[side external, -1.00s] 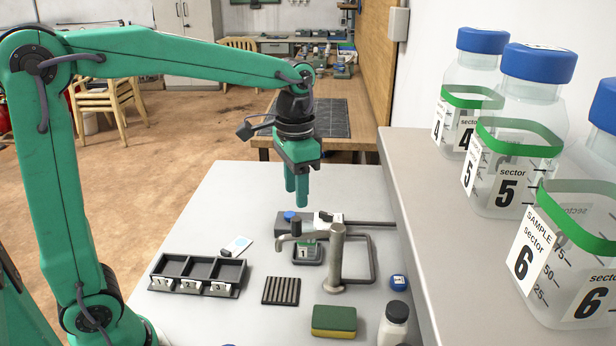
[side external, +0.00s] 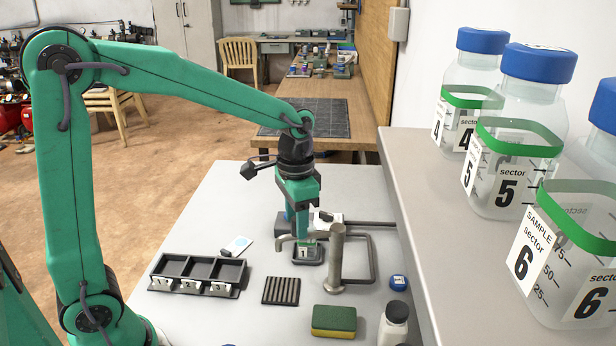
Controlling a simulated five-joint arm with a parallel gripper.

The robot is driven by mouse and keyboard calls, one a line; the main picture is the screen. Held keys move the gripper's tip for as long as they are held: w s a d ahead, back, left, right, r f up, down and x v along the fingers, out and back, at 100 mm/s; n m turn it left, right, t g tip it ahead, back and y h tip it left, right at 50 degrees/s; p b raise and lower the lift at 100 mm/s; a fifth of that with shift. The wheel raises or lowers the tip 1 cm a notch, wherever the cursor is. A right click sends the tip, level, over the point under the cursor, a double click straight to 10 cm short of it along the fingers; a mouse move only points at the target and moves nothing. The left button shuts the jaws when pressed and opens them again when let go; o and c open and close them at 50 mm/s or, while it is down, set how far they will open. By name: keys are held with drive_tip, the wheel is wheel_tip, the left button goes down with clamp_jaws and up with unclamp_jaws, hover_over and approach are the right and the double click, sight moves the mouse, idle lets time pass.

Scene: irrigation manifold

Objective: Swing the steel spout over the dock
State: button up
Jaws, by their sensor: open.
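The steel spout (side external: 336,262) stands on a round foot on the grey table, with a thin arm reaching left to a down-turned tip (side external: 281,242) and a bent loop on its right. The black dock (side external: 312,262) lies behind and left of the post. A small container with a "1" label (side external: 303,252) stands in it, partly hidden by the spout arm and my fingers. My gripper (side external: 302,236) is open and pointing down at the spout arm, between its tip and the post. I cannot tell whether the fingers touch the arm.
A black three-slot rack (side external: 197,292) with numbered tags is at the left. A ribbed dark pad (side external: 281,291), a sponge (side external: 334,320), a white bottle (side external: 393,325) and a blue cap (side external: 398,283) lie in front. A raised shelf (side external: 420,200) with large sample bottles borders the right.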

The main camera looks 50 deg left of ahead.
drive_tip(key=shift+f, duration=0.2)
clamp_jaws()
drive_tip(key=shift+w+a+m, duration=0.1)
drive_tip(key=shift+a+m, duration=0.05)
drive_tip(key=shift+m, duration=0.15)
drive_tip(key=w+a+m, duration=0.3)
drive_tip(key=w+m, duration=0.5)
drive_tip(key=m, duration=0.4)
drive_tip(key=shift+w+m, duration=0.2)
drive_tip(key=shift+m, duration=0.2)
drive_tip(key=shift+a+r, duration=0.1)
idle(0.4)
